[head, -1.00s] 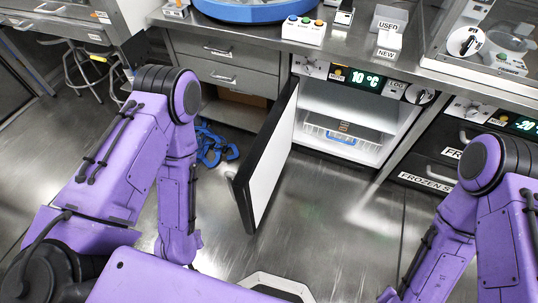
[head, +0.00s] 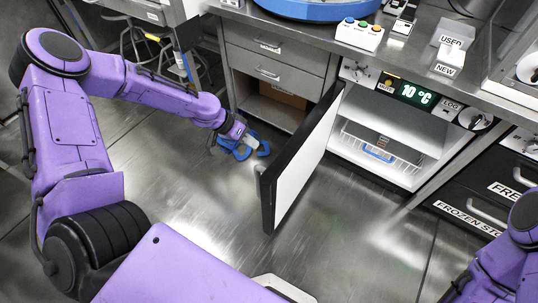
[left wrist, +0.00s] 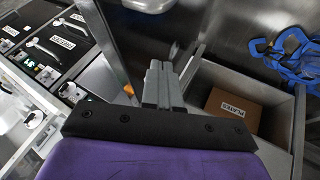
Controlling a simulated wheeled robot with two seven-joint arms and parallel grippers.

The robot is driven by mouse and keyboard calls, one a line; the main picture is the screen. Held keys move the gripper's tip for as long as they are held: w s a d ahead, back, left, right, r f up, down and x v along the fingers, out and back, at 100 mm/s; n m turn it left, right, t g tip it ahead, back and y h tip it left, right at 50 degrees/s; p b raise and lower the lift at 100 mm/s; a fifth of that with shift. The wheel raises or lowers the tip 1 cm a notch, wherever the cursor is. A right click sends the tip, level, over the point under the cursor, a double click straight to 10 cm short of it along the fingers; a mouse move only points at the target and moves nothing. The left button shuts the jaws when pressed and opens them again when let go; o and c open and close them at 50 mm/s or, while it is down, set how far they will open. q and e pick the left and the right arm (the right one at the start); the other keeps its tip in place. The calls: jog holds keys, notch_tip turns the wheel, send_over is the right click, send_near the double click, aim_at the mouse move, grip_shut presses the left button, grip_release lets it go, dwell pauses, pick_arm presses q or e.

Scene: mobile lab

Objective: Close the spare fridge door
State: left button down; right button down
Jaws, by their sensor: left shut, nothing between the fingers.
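The spare fridge (head: 375,130), with a 10 °C display, stands open under the counter in the head view. Its door (head: 305,160) juts out toward me, hinged at the fridge's left side, its white inner face turned to the right. A handle (head: 258,172) shows at its free edge. My left gripper (head: 252,143) is shut and empty, low on the door's outer, left side, close to the door. I cannot tell whether it touches. The left wrist view shows its closed fingers (left wrist: 160,78). My right arm shows at the lower right; its gripper is out of view.
A wire basket (head: 380,150) sits inside the fridge. A blue tangled object (head: 238,150) lies on the floor behind my left gripper. An open compartment (head: 275,105) holds a box labelled PLATES (left wrist: 232,105). A freezer drawer unit (head: 485,200) stands right of the fridge. Floor before the door is clear.

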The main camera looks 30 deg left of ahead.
pick_arm(q)
jog(key=w+d+f, duration=0.1)
jog(key=d+f, duration=0.2)
jog(key=d, duration=0.3)
jog(key=shift+f, duration=0.25)
jog(key=shift+d, duration=0.2)
